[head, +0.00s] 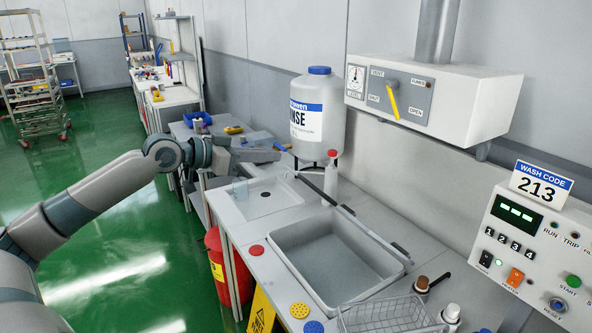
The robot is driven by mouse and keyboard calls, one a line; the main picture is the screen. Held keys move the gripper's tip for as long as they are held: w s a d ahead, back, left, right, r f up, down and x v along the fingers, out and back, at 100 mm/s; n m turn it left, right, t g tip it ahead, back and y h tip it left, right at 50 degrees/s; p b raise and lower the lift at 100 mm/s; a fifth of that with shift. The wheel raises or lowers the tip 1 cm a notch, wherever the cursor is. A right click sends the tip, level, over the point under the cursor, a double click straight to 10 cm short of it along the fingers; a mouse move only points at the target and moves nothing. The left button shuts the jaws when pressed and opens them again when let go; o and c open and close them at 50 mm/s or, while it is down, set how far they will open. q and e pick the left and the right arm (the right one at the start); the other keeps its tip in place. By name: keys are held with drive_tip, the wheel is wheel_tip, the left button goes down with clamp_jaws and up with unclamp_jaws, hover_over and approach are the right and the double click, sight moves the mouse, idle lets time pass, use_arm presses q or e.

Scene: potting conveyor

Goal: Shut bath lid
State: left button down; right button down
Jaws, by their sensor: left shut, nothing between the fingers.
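The bath (292,262) is a grey rectangular basin set in the bench, and its top is uncovered. I see down to its grey inside. A thin pale strip with dark ends (372,232) runs along its back-right rim. It may be the lid standing open, seen nearly edge-on, but I cannot tell for sure. My left gripper (279,152) is shut and empty, over the bench beyond the bath and left of the big white bottle. It is well apart from the bath. My right gripper is not in view.
The big white rinse bottle (318,118) and a small red-capped bottle (331,176) stand behind the bath. A wire basket (385,315) and small brown and white bottles are at its near end. A vent box (430,97) overhangs the back. A control panel (540,250) is at right.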

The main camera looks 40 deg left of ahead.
use_arm(q)
drive_tip(key=shift+p+x, duration=2.75)
drive_tip(key=shift+x, duration=2.25)
drive_tip(key=shift+d+f, duration=0.1)
drive_tip(key=shift+f, duration=0.1)
drive_tip(key=shift+s+a+f+p, duration=0.2)
drive_tip(key=shift+s+f+p, duration=0.25)
drive_tip(key=shift+f, duration=0.3)
drive_tip(key=shift+s+a+f+p, duration=0.2)
drive_tip(key=shift+s+f+p, duration=0.3)
drive_tip(key=shift+f, duration=0.3)
